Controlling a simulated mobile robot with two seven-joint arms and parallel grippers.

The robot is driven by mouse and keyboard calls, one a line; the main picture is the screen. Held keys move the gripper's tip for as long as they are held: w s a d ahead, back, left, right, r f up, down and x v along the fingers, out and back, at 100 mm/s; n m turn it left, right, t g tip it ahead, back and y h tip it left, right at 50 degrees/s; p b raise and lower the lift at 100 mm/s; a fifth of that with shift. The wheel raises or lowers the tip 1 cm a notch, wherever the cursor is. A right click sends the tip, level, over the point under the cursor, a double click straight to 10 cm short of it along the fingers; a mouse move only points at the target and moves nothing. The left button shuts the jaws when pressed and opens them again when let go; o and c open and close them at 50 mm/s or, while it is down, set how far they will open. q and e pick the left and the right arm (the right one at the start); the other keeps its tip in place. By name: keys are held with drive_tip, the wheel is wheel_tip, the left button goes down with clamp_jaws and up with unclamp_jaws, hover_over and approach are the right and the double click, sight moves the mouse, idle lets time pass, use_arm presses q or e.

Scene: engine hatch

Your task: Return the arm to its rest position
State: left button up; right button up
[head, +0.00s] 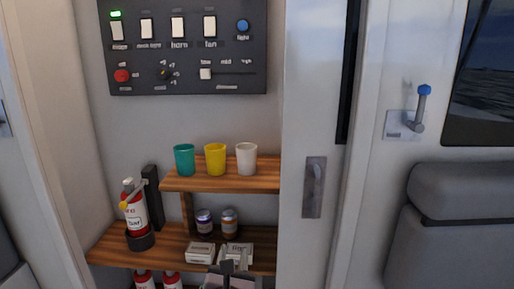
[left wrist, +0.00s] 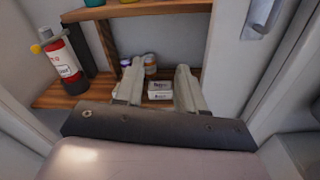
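My left gripper (head: 234,264) shows at the bottom centre of the head view, in front of the lower wooden shelf. In the left wrist view its two fingers (left wrist: 156,78) stand apart with nothing held between them. White boxes (left wrist: 160,89) show through the gap, beyond the fingers. In the head view one white box (head: 200,254) lies left of the gripper, and another labelled box (head: 238,252) is partly hidden behind the fingers. I cannot tell whether the fingers touch it. My right gripper is in neither view.
The lower shelf (head: 110,252) holds two jars (head: 205,224) and a fire extinguisher (head: 134,212). The upper shelf (head: 225,184) carries teal, yellow and white cups. A switch panel (head: 185,50) hangs above. A door handle (head: 314,187) and a grey seat (head: 450,240) are on the right.

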use_arm(q)
drive_tip(key=w+a+f+y, duration=0.1)
drive_tip(key=a+y, duration=0.1)
drive_tip(key=a, duration=0.8)
drive_tip(key=w+a+f+y, duration=0.1)
drive_tip(key=a+f+y, duration=0.1)
drive_tip(key=a, duration=0.7)
drive_tip(key=s+f+n+g+h, duration=0.4)
drive_tip(key=s+f+n+g, duration=0.3)
drive_tip(key=s+f+n, duration=0.95)
drive_tip(key=s+a+f+n+g+h, duration=0.1)
drive_tip(key=s+a+n, duration=0.2)
drive_tip(key=s+n, duration=0.4)
drive_tip(key=s+a+f+n+h, duration=0.1)
drive_tip(key=s+a+f+n, duration=0.15)
drive_tip(key=s+n, duration=0.4)
drive_tip(key=d+r+n+p, duration=0.1)
drive_tip(key=d+r+n, duration=0.1)
drive_tip(key=d+n, duration=0.4)
drive_tip(key=d, duration=0.3)
drive_tip(key=shift+d+r+t, duration=0.3)
drive_tip(key=shift+r+t, duration=0.05)
drive_tip(key=shift+t, duration=0.05)
drive_tip(key=shift+s, duration=0.1)
